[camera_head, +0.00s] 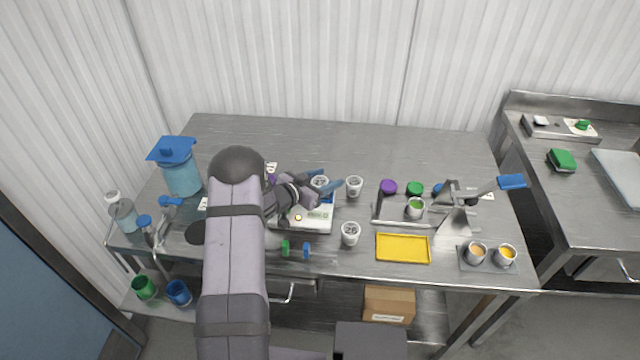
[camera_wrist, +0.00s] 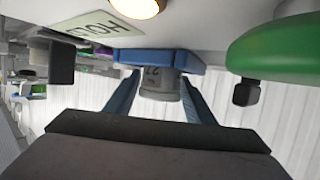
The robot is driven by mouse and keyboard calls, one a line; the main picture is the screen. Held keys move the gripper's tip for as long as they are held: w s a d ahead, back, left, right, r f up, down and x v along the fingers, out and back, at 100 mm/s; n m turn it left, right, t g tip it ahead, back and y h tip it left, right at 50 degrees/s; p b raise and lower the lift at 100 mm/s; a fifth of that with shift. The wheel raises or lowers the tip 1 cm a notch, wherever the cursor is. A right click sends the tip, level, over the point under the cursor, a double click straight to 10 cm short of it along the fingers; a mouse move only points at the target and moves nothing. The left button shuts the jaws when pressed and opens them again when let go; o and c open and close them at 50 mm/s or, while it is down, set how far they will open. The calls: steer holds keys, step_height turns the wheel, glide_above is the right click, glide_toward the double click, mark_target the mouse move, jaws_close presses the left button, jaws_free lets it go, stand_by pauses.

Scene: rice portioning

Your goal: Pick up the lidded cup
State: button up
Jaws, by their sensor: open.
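A pale cup (camera_head: 319,183) stands between the two blue fingers of my gripper (camera_head: 323,183), at the back of the white scale. In the wrist view the cup (camera_wrist: 160,86) appears upside down, with a dark number on its side, against a blue piece (camera_wrist: 160,60). My gripper (camera_wrist: 159,88) is open, with one finger on each side of the cup. A gap seems to show at each side; contact is not clear. I cannot tell whether this cup has a lid.
The white scale (camera_head: 318,222) lies under my gripper. Pale cups stand to its right (camera_head: 354,187) and front right (camera_head: 350,234). A cup with green contents (camera_head: 415,208) stands by a metal rack. A yellow tray (camera_head: 403,248) lies in front. The back of the table is clear.

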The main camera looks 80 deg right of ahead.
steer(key=shift+s+d+f, duration=0.2)
steer(key=shift+s+d, duration=0.2)
steer(key=shift+d, duration=0.1)
steer(key=c, duration=0.9)
steer(key=shift+o, duration=0.2)
steer(key=shift+r, duration=0.2)
step_height(320, 180, up, 10)
steer(key=b, duration=0.2)
steer(key=shift+f, duration=0.25)
